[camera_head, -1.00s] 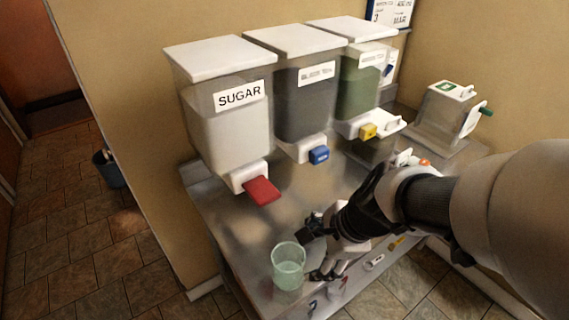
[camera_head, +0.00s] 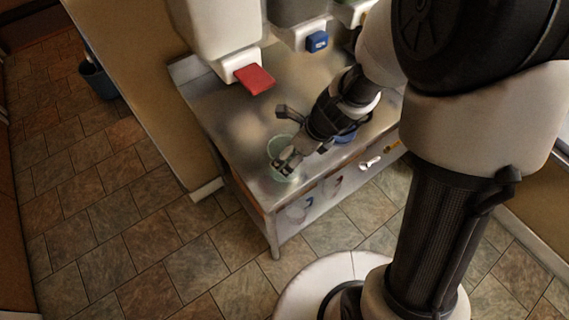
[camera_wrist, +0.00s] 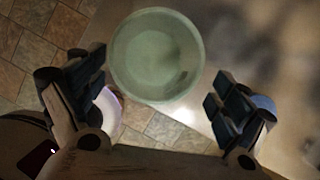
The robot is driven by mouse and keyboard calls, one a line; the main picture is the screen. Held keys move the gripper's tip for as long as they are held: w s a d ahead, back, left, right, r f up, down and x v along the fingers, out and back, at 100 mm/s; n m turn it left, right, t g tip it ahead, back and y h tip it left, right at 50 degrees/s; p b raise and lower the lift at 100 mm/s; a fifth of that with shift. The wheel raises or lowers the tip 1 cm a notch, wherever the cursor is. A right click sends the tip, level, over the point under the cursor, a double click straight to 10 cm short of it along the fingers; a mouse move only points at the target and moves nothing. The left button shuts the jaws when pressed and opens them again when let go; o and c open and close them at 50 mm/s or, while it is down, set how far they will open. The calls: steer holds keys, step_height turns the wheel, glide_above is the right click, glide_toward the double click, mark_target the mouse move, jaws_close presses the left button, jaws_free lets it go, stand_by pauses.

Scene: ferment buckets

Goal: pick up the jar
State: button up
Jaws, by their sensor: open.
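The jar is a pale green, see-through round vessel (camera_head: 276,148) near the front left corner of the steel counter. In the wrist view the jar (camera_wrist: 157,55) is seen from above, its round rim toward the top middle. My gripper (camera_head: 285,139) is open at the jar, and one finger covers part of it in the head view. In the wrist view my gripper (camera_wrist: 157,76) has its fingers spread to the left and right of the jar's lower half. I cannot tell whether either finger touches it.
The steel counter (camera_head: 225,110) has its front edge close to the jar. Above it hang dispensers with a red lever (camera_head: 254,79) and a blue lever (camera_head: 317,41). A dark bucket (camera_head: 98,79) stands on the tiled floor at left.

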steer(key=b+x, duration=0.1)
steer(key=x, duration=0.1)
steer(key=b+x, duration=0.1)
steer(key=x, duration=0.1)
steer(key=b+x, duration=0.1)
steer(key=b, duration=0.1)
steer(key=shift+s+a+f, duration=0.2)
steer(key=shift+a+f, duration=0.15)
steer(key=shift+a, duration=0.05)
steer(key=shift+r, duration=0.1)
steer(key=shift+c, duration=0.4)
steer(key=c, duration=1.3)
